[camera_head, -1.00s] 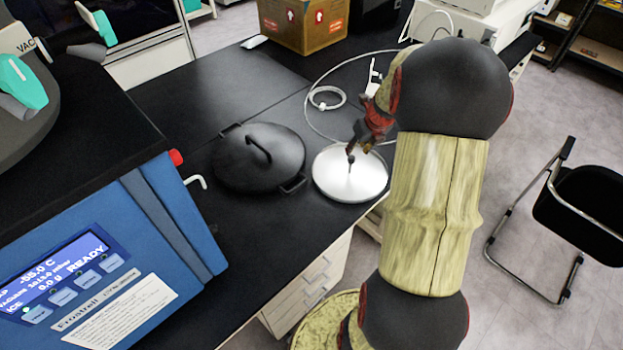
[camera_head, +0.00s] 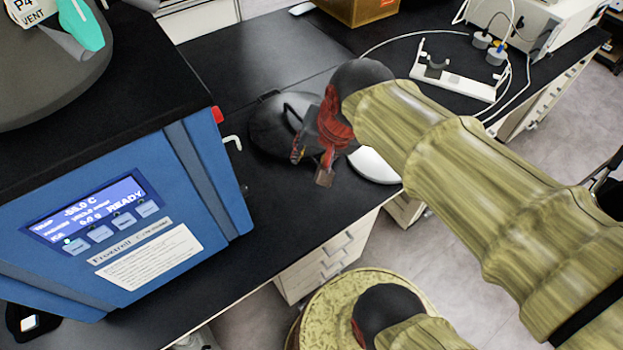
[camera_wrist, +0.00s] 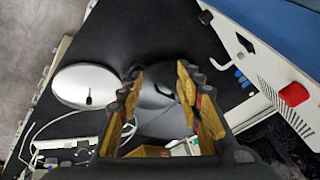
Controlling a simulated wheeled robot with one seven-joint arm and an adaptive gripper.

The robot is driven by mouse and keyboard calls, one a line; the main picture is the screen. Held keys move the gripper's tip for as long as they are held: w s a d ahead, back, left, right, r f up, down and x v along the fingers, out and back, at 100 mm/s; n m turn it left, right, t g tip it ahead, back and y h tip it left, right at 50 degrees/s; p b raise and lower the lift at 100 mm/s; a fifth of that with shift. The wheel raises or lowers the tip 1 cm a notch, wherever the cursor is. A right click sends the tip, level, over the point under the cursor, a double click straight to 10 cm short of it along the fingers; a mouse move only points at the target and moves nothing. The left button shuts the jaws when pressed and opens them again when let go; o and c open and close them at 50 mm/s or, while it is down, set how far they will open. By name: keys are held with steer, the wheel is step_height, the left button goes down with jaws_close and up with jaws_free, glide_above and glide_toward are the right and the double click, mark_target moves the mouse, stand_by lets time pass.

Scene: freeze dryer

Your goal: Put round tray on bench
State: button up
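The round tray (camera_head: 376,168) is a white disc lying flat on the black bench (camera_head: 262,205), near its front edge. My arm partly hides it in the head view. In the wrist view the whole tray (camera_wrist: 70,84) shows left of my fingers, with a small dark upright piece at its middle. My gripper (camera_head: 311,165) is left of the tray, over the near side of a black round lid. In the wrist view my gripper (camera_wrist: 162,98) is open, with nothing held between its fingers.
The black lid (camera_head: 264,128) with a handle lies beside the tray. The blue freeze dryer (camera_head: 150,215) stands at left with a white hook on its side. A white stand (camera_head: 455,82), cable and cardboard box (camera_head: 357,8) are at the back. Bench in front of the lid is clear.

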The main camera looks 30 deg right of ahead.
steer(key=s+a+n, duration=0.4)
steer(key=s+n, duration=0.2)
steer(key=n, duration=0.1)
steer(key=shift+r+n, duration=0.2)
steer(key=shift+n, duration=0.1)
steer(key=shift+d, duration=0.1)
stand_by(1.1)
